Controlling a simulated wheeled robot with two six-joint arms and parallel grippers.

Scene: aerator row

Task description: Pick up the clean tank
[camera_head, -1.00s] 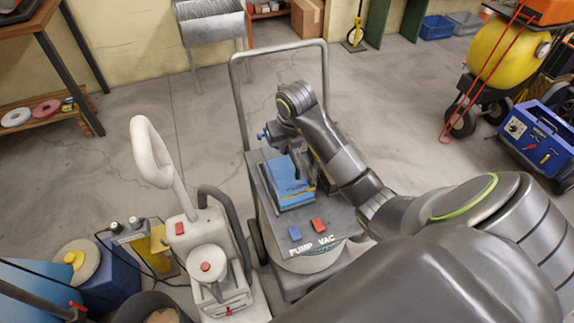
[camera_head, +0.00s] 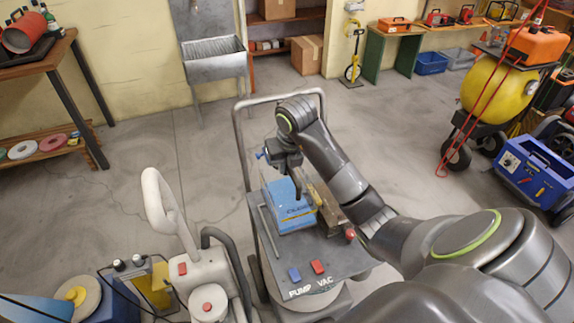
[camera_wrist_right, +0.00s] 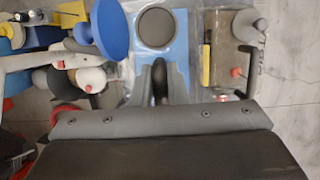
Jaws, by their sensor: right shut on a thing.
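The clean tank (camera_head: 283,218) is a blue box with lettering on its side, over the deck of the grey PUMP VAC cart (camera_head: 345,268). My right gripper (camera_head: 297,192) is shut on the tank from above. In the right wrist view the blue tank (camera_wrist_right: 180,45) lies beyond the close-set fingers (camera_wrist_right: 160,82), with a dark round cap on it. The grip point is partly hidden by the fingers. Whether the tank's underside touches the deck I cannot tell. My left gripper is not in view.
A brownish tank (camera_head: 331,213) with a red knob stands close to the right of the blue one. The cart's tall handle frame (camera_head: 240,150) rises behind. A white floor machine (camera_head: 205,275) stands at left. Open floor lies right of the cart.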

